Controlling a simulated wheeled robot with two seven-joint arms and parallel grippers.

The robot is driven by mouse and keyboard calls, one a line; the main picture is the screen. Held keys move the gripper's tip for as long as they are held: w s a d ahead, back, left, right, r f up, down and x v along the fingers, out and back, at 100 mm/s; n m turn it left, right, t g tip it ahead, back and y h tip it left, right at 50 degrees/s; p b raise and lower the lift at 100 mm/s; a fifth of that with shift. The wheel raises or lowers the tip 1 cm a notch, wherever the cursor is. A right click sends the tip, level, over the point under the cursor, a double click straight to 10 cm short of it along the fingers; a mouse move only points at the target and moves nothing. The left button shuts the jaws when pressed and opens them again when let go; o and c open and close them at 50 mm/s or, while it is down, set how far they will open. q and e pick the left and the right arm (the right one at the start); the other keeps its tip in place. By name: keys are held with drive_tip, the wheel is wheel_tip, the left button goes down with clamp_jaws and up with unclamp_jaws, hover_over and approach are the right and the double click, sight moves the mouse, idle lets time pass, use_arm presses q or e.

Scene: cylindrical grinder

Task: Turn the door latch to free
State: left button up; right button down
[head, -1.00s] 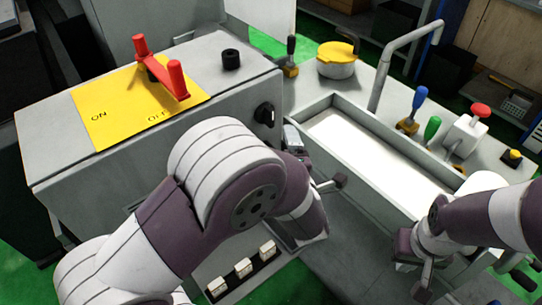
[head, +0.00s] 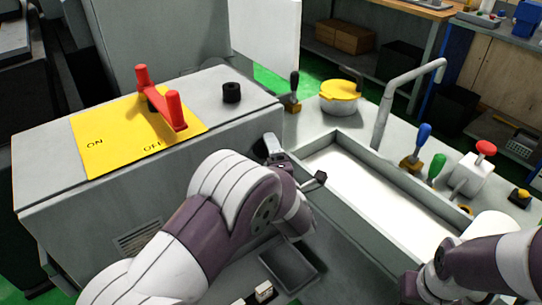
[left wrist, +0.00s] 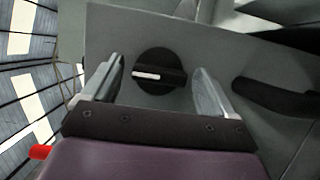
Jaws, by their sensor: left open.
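The door latch appears to be the round black knob (left wrist: 157,72) on the grey cabinet face. In the left wrist view its white mark lies nearly horizontal. My left gripper (left wrist: 160,92) is open, with one finger on each side of the knob. I cannot tell whether the fingers touch it. In the head view my left gripper (head: 275,150) is at the cabinet's right side face, and the knob is hidden there. My right arm (head: 470,268) comes in at the lower right. Its gripper is partly cut off, and its jaws cannot be made out.
A red switch handle (head: 161,98) stands on a yellow ON/OFF plate (head: 95,145) on the cabinet top, beside a black cap (head: 231,92). A white trough (head: 375,195), a bent pipe (head: 385,110) and a yellow-lidded pot (head: 340,97) lie to the right. A black handle (left wrist: 275,98) is right of the knob.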

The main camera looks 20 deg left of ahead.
use_arm(q)
drive_tip(key=c, duration=1)
drive_tip(key=shift+w+d+r+m+g+y+p, duration=0.1)
drive_tip(key=shift+m+g+y+p, duration=0.2)
drive_tip(key=shift+m+g+p, duration=1.65)
drive_tip(key=shift+w+d+r+m+g+y+p, duration=0.15)
drive_tip(key=shift+m+g+y+p, duration=0.25)
drive_tip(key=shift+m+p, duration=3.1)
drive_tip(key=shift+s+r+m+g+y+p, duration=0.15)
drive_tip(key=shift+m+g+p, duration=1.05)
drive_tip(key=shift+p, duration=3)
drive_tip(key=shift+w+f, duration=0.1)
drive_tip(key=shift+f, duration=0.05)
drive_tip(key=o, duration=1)
